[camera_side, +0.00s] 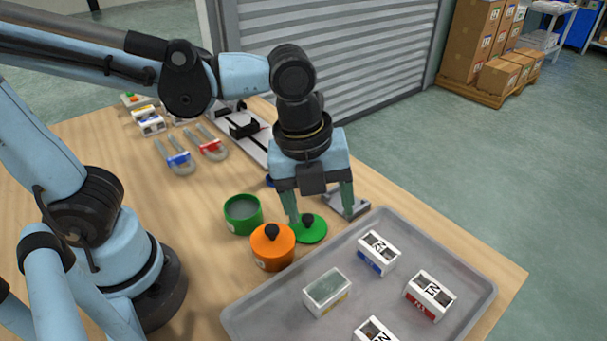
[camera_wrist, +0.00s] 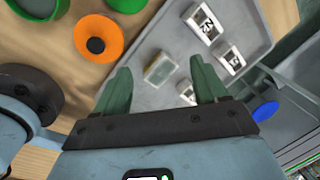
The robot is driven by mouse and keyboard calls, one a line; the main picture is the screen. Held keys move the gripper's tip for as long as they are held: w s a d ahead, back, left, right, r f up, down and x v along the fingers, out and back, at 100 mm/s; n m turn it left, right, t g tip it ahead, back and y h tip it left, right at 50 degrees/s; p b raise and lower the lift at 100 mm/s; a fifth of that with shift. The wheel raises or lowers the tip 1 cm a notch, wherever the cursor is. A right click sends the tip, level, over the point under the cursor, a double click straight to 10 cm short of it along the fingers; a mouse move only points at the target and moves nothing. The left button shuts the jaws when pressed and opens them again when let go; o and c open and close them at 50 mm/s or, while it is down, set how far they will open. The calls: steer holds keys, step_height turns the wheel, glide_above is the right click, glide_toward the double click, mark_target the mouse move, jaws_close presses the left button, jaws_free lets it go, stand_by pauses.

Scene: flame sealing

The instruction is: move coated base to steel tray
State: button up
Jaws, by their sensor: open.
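The likely coated base is a small white box (camera_side: 327,291) with a smooth grey-green top and a yellow stripe. It sits in the near-left part of the grey tray (camera_side: 261,319), which looks like the steel tray. In the wrist view the box (camera_wrist: 160,69) shows between my fingers, well below them, on the tray (camera_wrist: 253,30). My gripper (camera_side: 322,215) is open and empty. In the side view its fingers appear above the table by the green lid, behind the tray. The wrist view shows both green fingertips (camera_wrist: 160,74) spread apart.
Several other white boxes stand in the tray, one with a blue stripe (camera_side: 378,253) and one with a red stripe (camera_side: 429,295). An orange pot (camera_side: 271,249), a green pot (camera_side: 243,214) and a green lid (camera_side: 311,230) stand left of the tray. Clamps (camera_side: 211,148) lie farther back.

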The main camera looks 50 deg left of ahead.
steer(key=w+a+n+t, duration=0.1)
steer(key=a+n+t, duration=0.1)
steer(key=a+n, duration=0.5)
steer(key=w+a+n+t+y, duration=0.1)
steer(key=a+n+t, duration=0.2)
steer(key=n, duration=1.5)
steer(key=a, duration=0.4)
steer(key=shift+w+a+r, duration=0.15)
steer(key=shift+r, duration=0.05)
